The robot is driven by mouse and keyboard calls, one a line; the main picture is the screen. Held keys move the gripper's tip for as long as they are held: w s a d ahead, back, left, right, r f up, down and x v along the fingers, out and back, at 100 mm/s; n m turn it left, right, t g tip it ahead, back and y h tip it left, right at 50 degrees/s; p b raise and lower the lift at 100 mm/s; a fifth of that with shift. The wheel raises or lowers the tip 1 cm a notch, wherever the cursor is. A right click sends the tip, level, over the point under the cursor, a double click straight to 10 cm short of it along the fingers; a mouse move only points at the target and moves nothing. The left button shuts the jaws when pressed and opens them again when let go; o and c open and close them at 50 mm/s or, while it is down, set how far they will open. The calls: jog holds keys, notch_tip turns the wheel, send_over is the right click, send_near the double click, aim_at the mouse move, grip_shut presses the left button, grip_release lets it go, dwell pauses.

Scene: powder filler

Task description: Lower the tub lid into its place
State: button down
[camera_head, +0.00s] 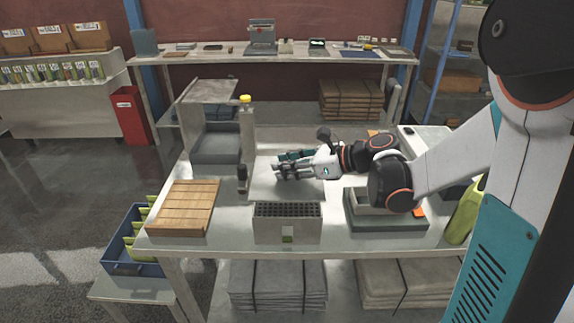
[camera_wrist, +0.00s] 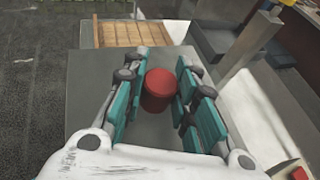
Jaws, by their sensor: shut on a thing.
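My gripper (camera_head: 280,168) is over the middle of the work table. In the wrist view its teal fingers (camera_wrist: 158,92) stand on both sides of a red round knob (camera_wrist: 158,85) and grip it. A flat grey plate, which looks like the tub lid (camera_wrist: 95,75), spreads out beneath the knob. In the head view the pale lid (camera_head: 262,187) lies below the fingers, and the knob is hidden by the gripper. I cannot tell whether the lid touches anything below. A grey open tub (camera_head: 216,158) stands to the left, behind the lid.
A post with a yellow cap (camera_head: 245,99) rises beside the tub. A dark upright object (camera_head: 242,180) stands left of the lid. A slatted wooden board (camera_head: 183,208) is at front left, a block with several holes (camera_head: 287,236) in front, and a green tray (camera_head: 386,223) at right.

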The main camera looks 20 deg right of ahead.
aim_at(288, 181)
jog(key=shift+f+b, duration=1.9)
jog(key=shift+f, duration=0.25)
jog(key=shift+f+b, duration=0.45)
jog(key=shift+f, duration=0.05)
jog(key=c, duration=1.2)
grip_release()
jog(key=shift+s+d, duration=0.1)
